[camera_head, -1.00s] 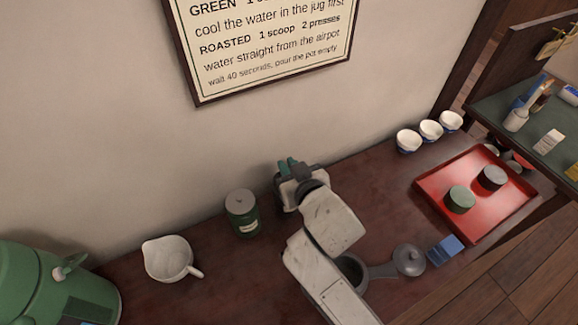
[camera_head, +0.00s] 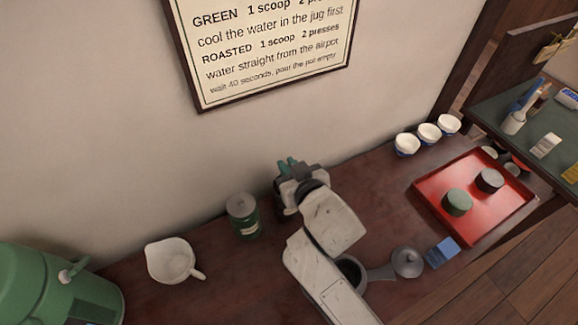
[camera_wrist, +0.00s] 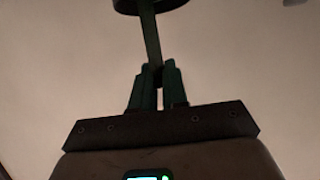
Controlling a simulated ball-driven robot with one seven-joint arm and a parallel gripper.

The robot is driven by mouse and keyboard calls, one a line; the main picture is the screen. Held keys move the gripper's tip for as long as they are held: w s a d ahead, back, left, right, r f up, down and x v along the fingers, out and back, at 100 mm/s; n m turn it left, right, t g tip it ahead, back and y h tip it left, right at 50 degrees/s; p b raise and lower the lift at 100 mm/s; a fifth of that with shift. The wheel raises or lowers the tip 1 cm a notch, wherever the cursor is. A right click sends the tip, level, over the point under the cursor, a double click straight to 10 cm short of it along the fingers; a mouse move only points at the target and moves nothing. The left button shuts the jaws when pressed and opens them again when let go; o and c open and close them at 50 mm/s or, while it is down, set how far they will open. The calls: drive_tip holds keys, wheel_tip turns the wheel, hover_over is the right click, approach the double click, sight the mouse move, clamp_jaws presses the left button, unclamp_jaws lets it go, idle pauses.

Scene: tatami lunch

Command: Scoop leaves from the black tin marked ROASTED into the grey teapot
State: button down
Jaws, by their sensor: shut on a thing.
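My gripper (camera_head: 290,168) is raised near the wall at the back of the dark counter, beyond the green tin. In the wrist view its teal fingers (camera_wrist: 157,88) are shut on the thin stem of a scoop (camera_wrist: 150,35), whose dark round end is cut off at the top edge. Whether leaves are in it cannot be seen. The grey teapot (camera_head: 351,271) stands uncovered, partly hidden by my arm, with its side handle pointing right. A grey lid (camera_head: 407,261) lies beside the handle. The black tin marked ROASTED cannot be made out; my arm may hide it.
A green tin (camera_head: 243,216) and white jug (camera_head: 171,261) stand left, with a green airpot (camera_head: 38,285) beyond. A red tray (camera_head: 440,200) holds a green and a dark round lid or tin. White cups (camera_head: 429,133) and a blue item (camera_head: 442,252) are at right.

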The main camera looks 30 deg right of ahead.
drive_tip(key=shift+r+p, duration=1.1)
drive_tip(key=shift+r, duration=0.15)
idle(1.0)
drive_tip(key=shift+r+p, duration=2.15)
drive_tip(key=shift+r, duration=0.25)
drive_tip(key=shift+a+f, duration=0.1)
